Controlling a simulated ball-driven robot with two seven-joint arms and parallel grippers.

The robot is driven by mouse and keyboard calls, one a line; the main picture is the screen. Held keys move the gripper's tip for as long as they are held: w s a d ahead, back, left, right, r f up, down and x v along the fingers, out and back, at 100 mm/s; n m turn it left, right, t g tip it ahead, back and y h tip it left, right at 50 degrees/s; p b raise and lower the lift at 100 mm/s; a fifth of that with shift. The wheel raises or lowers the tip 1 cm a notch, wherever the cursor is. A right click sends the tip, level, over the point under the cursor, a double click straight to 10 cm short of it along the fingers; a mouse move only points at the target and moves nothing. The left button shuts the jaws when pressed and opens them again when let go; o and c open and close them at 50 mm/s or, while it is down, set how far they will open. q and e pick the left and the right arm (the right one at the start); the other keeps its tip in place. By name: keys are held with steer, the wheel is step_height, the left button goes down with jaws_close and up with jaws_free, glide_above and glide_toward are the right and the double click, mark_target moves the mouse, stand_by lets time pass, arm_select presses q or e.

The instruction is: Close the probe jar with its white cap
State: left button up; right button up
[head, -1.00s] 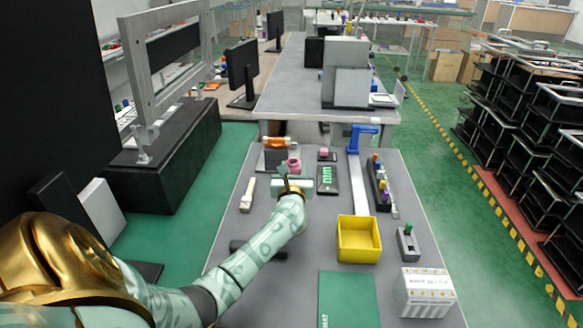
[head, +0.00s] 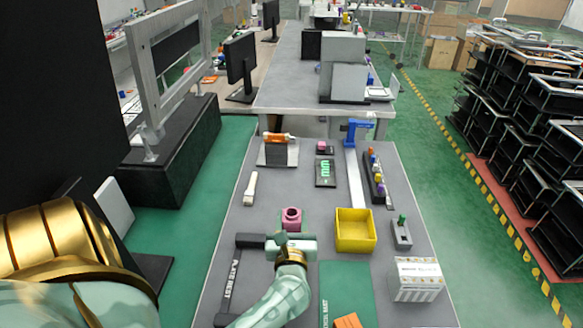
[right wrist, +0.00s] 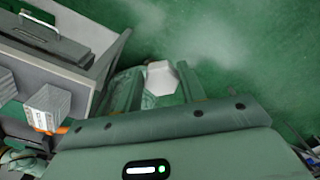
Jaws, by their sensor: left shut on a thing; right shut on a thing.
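The probe jar is a pink, round jar (head: 291,214) with a dark open mouth facing up, in the head view. My left gripper (head: 287,234) is shut on it, over the grey bench. Much of its lower body is hidden by the gripper. The white cap (right wrist: 162,74) shows as a pale faceted piece between the fingers of my right gripper (right wrist: 160,86) in the right wrist view. That gripper is shut on it, with blurred green floor behind. My right gripper is not visible in the head view.
A yellow bin (head: 355,246) stands right of the jar. A black bar-shaped rest (head: 231,280) lies to the left. A green mat (head: 340,285) lies near the front, with an orange piece (head: 348,321) on it. A white box (head: 417,280) is at right. Bare bench lies beyond the jar.

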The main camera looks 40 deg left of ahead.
arm_select(q)
steer(key=v, duration=0.9)
steer(key=shift+d, duration=0.2)
steer(key=shift+s, duration=0.15)
steer(key=shift+o, duration=1.4)
jaws_close()
